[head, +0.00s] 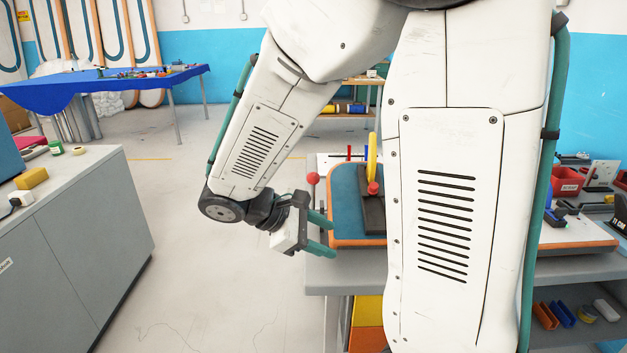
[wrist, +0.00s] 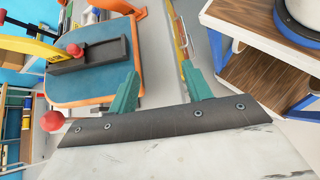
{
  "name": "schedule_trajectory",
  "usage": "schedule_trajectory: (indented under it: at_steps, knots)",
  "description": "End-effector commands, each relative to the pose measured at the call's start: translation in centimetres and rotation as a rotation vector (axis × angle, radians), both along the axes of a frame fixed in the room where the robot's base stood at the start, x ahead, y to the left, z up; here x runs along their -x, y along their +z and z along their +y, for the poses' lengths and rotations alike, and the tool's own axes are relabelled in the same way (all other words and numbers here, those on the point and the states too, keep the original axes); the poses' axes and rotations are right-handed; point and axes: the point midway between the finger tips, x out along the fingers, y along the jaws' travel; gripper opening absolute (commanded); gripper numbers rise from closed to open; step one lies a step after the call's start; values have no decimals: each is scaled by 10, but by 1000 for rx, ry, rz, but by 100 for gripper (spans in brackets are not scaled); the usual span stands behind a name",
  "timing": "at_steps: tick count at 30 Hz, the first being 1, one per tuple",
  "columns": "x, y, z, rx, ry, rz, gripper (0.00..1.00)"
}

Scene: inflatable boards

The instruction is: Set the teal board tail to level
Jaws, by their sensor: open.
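The teal board (head: 345,200) has an orange rim and sits at the left end of the grey bench; my arm hides its right part. It also shows in the wrist view (wrist: 100,88). A dark bar (head: 372,214) lies on it, with a yellow lever (head: 372,158) and a red ball (head: 374,188) beside it. Another red ball (head: 313,178) stands at the board's left edge. My gripper (head: 331,238) is open and empty, close to the board's near left edge. In the wrist view its teal fingers (wrist: 160,88) are apart. I cannot tell which end is the tail.
The grey bench (head: 325,272) runs under the board, with tool bins (head: 566,182) at the right. A grey cabinet (head: 95,220) stands at the left and a blue-covered table (head: 110,88) behind. The floor between is clear. The wrist view shows a wooden shelf unit (wrist: 250,60).

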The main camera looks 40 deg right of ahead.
Motion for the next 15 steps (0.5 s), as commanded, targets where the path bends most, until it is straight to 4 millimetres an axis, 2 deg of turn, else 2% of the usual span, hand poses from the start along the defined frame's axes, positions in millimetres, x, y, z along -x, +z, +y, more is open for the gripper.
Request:
schedule_trajectory:
  at_steps: [5,9,12,15]
  knots:
    - [-64,-11,-23,240,310,258,49]
    - [-115,-6,-30,415,517,401,49]
    - [-138,9,-31,506,598,443,49]
    - [-149,22,-31,560,641,470,49]
